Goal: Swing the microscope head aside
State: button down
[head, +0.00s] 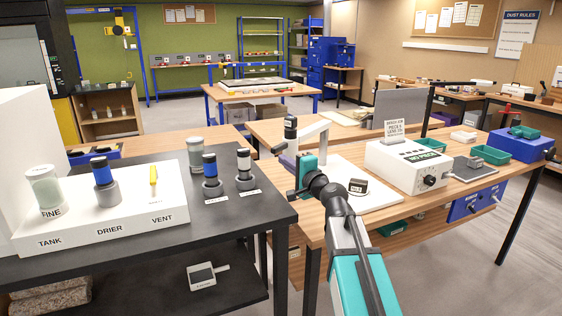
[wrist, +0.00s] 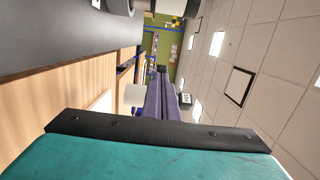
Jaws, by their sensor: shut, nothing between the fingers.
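The microscope stands on a white base plate (head: 365,190) on the wooden bench. Its pale angled arm (head: 312,131) leads to the head, whose upright black top (head: 291,127) has a light band. My gripper (head: 287,161) is just below that black top, its purple fingers partly hidden by my teal wrist. In the wrist view my fingers (wrist: 161,78) are together with nothing held. A white part (wrist: 135,95) and a labelled black part (wrist: 187,98) show on either side of them, apparently the microscope head. I cannot tell whether the fingers touch it.
A black bench (head: 150,246) at left carries a white TANK, DRIER, VENT panel (head: 115,222) and several dark-topped cylinders. Open floor lies beyond.

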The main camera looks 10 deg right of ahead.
jog(key=s+a, duration=0.1)
jog(key=s, duration=0.1)
jog(key=s+a, duration=0.1)
jog(key=s, duration=0.1)
jog(key=s+a, duration=0.1)
jog(key=s, duration=0.1)
jog(key=shift+f, duration=0.15)
jog(key=shift+s+a+f+b, duration=0.15)
jog(key=shift+s+b, duration=0.15)
jog(key=shift+b, duration=0.7)
jog(key=shift+s+a+b, duration=0.35)
jog(key=shift+s+b, duration=0.25)
jog(key=shift+b, duration=0.1)
jog(key=shift+s, duration=0.1)
